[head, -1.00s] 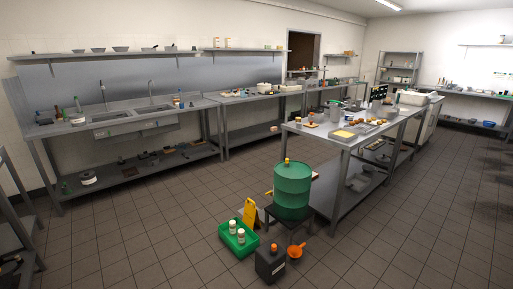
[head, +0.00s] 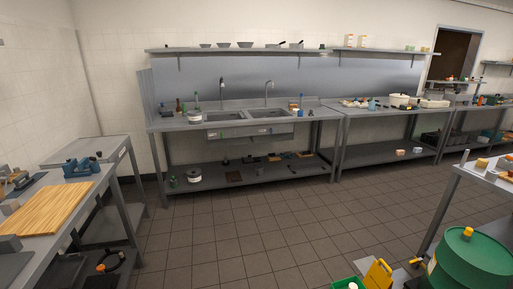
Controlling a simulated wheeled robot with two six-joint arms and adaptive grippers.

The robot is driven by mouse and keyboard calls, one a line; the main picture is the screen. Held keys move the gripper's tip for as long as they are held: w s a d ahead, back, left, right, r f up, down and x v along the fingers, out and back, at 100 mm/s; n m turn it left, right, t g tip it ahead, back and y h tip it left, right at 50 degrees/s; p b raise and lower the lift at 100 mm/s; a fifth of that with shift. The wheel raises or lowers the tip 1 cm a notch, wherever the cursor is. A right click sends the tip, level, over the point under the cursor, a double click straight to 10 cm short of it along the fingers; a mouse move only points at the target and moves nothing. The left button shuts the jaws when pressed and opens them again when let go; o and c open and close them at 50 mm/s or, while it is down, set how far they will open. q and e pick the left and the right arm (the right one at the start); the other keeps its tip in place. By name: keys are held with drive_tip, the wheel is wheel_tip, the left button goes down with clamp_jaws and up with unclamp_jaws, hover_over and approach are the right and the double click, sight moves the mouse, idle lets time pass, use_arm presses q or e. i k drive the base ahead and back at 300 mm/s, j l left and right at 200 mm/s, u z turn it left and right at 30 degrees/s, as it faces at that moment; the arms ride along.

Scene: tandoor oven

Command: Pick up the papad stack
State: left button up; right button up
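I cannot make out a papad stack in this view. Small items lie on the right-hand steel table (head: 467,169), too small and cut off to identify. Several small items also sit on the back counter (head: 350,109), too small to name with certainty. Neither of my grippers shows in the head view.
A sink counter (head: 160,124) stands along the back wall. At left is a table with a wooden board (head: 46,207) and a blue item (head: 82,167). A green drum (head: 470,262), a yellow sign (head: 378,275) and a green crate (head: 338,284) are at lower right. The middle floor is clear.

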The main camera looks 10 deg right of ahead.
sight(482, 162)
drive_tip(key=i+z, duration=0.1)
drive_tip(key=i, duration=0.4)
drive_tip(key=i+z, duration=0.15)
drive_tip(key=i, duration=0.35)
drive_tip(key=i+z, duration=0.1)
drive_tip(key=i, duration=0.4)
drive_tip(key=i+j+z, duration=0.1)
drive_tip(key=i, duration=0.4)
drive_tip(key=i+j+z, duration=0.15)
drive_tip(key=i, duration=0.35)
drive_tip(key=i+j+z, duration=0.1)
drive_tip(key=i, duration=0.4)
drive_tip(key=i+l+z, duration=0.15)
drive_tip(key=i+z, duration=0.75)
drive_tip(key=i+j+z, duration=0.1)
drive_tip(key=i+z, duration=0.35)
drive_tip(key=i+j+z, duration=0.25)
drive_tip(key=z, duration=0.25)
drive_tip(key=i+l+z, duration=0.35)
drive_tip(key=i, duration=0.25)
drive_tip(key=i+z, duration=0.35)
drive_tip(key=i, duration=0.25)
